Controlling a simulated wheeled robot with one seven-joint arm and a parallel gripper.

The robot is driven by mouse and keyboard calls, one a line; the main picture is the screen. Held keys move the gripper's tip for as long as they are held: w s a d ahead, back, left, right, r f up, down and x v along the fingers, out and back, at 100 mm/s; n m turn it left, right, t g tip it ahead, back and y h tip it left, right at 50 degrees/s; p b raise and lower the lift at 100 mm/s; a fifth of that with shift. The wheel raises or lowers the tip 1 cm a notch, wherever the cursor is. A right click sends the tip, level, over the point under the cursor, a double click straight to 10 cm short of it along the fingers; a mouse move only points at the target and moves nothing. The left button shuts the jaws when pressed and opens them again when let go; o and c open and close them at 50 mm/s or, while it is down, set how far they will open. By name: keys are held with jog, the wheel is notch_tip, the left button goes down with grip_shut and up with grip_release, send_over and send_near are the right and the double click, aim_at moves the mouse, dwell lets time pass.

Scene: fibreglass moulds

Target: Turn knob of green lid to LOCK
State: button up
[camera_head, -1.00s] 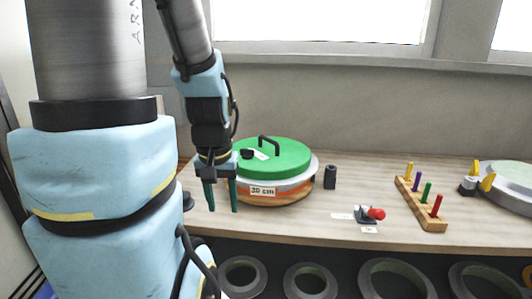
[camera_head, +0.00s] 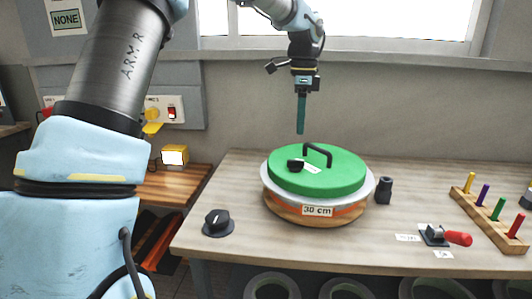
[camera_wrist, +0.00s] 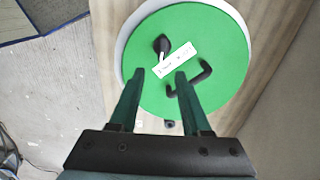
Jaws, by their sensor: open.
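The green lid (camera_head: 345,175) sits on a round mould labelled 30 cm (camera_head: 318,211) on the wooden table. A black knob (camera_head: 295,164) is on the lid's left part, beside a small white label (camera_head: 313,169) and a black handle (camera_head: 318,153). In the wrist view the knob (camera_wrist: 161,46) and the label (camera_wrist: 176,59) lie beyond my fingers, with the label's text too small to read. My gripper (camera_head: 300,131) points down above the lid, apart from it. In the wrist view my gripper (camera_wrist: 158,74) is open, with nothing between its fingers.
A separate black knob (camera_head: 217,222) stands at the table's left front. A black cylinder (camera_head: 384,190) is right of the mould. A red-handled clamp (camera_head: 446,236) and a rack of coloured pegs (camera_head: 489,218) are farther right. The front middle of the table is clear.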

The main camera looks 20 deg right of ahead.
aim_at(295, 164)
jog(key=f, duration=0.5)
jog(key=f+p, duration=0.1)
jog(key=f, duration=0.4)
jog(key=shift+w+f+p, duration=0.2)
jog(key=shift+f+p, duration=0.05)
jog(key=shift+p, duration=0.05)
grip_shut()
